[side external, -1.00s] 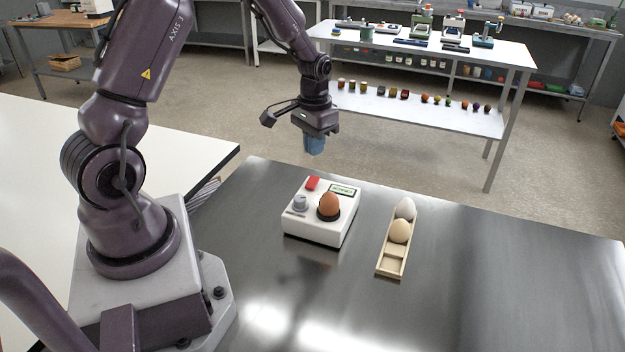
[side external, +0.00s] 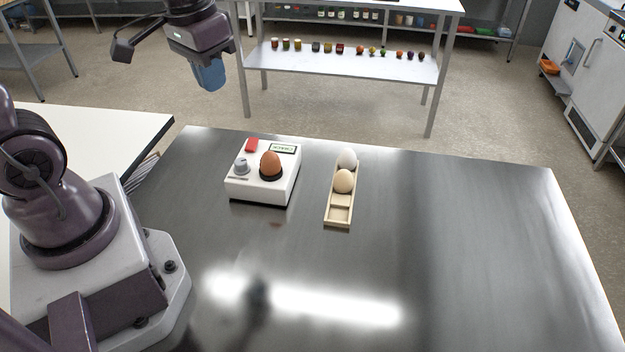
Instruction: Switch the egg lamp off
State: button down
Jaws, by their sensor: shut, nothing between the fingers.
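The egg lamp (side external: 282,188) is a white box on the steel table, left of centre. A brown egg (side external: 270,163) sits upright in a dark round holder on its top. A grey knob (side external: 241,165), a red button or switch (side external: 252,145) and a small greenish display (side external: 284,149) are also on top. The display's text is too small to read. My gripper (side external: 211,86), with blue fingers, is shut and empty. It hangs in the air above and to the left of the lamp in the picture, clear of it.
A wooden tray (side external: 340,222) right of the lamp holds a white egg (side external: 347,158) and a cream egg (side external: 344,181). The steel table (side external: 470,250) is bare to the right and in front. A shelved bench (side external: 340,62) with small jars stands behind.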

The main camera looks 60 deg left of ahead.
jog(key=s+d+r+m+t, duration=0.2)
jog(key=s+d+r+t, duration=0.2)
jog(key=s+d+r, duration=0.2)
jog(key=shift+r, duration=0.55)
